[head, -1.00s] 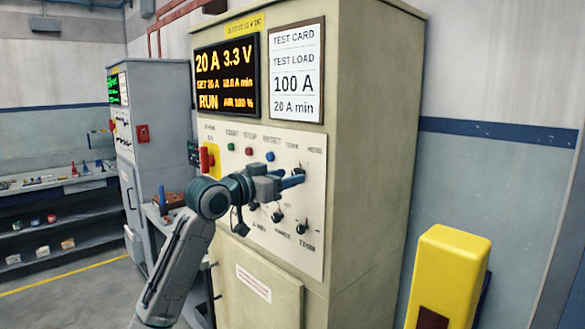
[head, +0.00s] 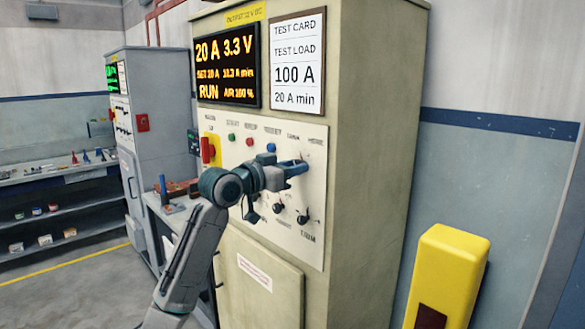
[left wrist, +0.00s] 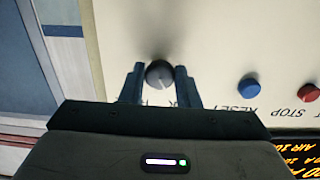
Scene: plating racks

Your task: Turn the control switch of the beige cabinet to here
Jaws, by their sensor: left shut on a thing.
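The beige cabinet (head: 372,150) stands at centre with a pale control panel on its front. My left gripper (head: 296,168) is at the upper right of this panel. In the left wrist view, its two blue fingers (left wrist: 159,80) are on either side of a round dark grey knob (left wrist: 158,73) with a pale mark. The gripper is shut on this knob. The fingers partly cover the lettering beside it. In the head view the gripper hides the knob, and I cannot read its label for certain. My right gripper is not in view.
A blue button (left wrist: 249,88) and a red button (left wrist: 308,92) sit beside the fingers. More dark knobs (head: 303,215) are lower on the panel, and a red switch (head: 207,150) is at its left. A yellow post (head: 447,275) stands right of the cabinet.

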